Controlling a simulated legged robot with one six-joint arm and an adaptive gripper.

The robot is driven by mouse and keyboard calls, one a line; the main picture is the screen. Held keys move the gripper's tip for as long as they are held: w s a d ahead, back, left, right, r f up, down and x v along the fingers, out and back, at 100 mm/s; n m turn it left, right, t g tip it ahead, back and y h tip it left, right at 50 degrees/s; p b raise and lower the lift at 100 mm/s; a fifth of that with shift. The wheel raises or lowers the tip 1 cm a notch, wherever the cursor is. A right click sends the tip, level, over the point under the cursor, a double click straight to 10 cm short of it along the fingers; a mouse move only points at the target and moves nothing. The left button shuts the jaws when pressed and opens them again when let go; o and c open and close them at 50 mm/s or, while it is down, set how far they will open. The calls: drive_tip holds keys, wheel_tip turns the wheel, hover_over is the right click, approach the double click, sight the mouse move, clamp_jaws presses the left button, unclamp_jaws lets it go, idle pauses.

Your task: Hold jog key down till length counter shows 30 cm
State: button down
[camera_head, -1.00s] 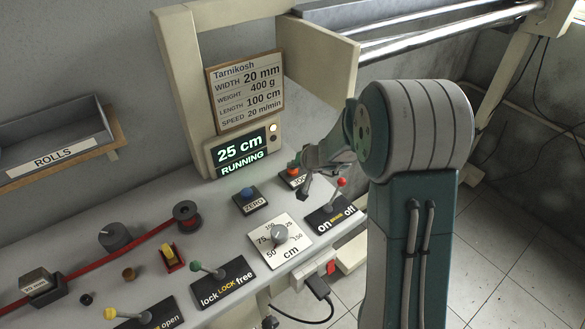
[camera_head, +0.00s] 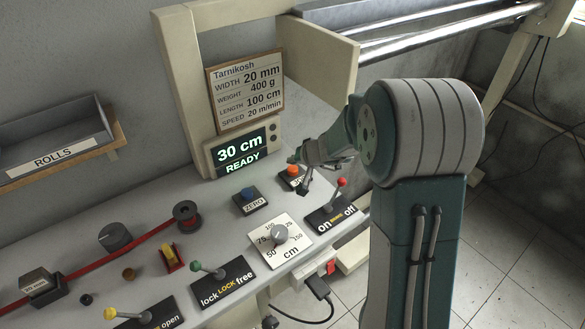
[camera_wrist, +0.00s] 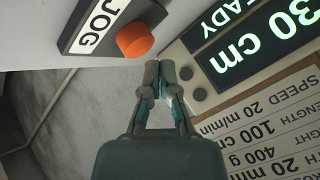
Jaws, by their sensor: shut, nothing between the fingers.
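The length counter (camera_head: 240,148) reads "30 cm" and "READY" in the head view, and its display also shows upside down in the wrist view (camera_wrist: 265,35). The orange jog key (camera_head: 293,170) sits on the panel right of the counter. In the wrist view the orange key (camera_wrist: 135,40) stands clear beside its JOG label (camera_wrist: 97,22). My gripper (camera_wrist: 161,66) is shut and empty, with its tips apart from the key. In the head view my gripper (camera_head: 300,170) is above the jog key and partly covers its label.
A blue ZERO key (camera_head: 248,194) is left of the jog key. The red-knobbed on/off lever (camera_head: 341,184) and the cm dial (camera_head: 279,235) are close in front. The Tarnikosh sign (camera_head: 246,92) stands above the counter. The lock/free lever (camera_head: 205,268) is nearer the front.

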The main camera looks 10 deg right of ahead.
sight(293, 170)
drive_tip(key=shift+r, duration=2.5)
drive_tip(key=shift+s, duration=0.1)
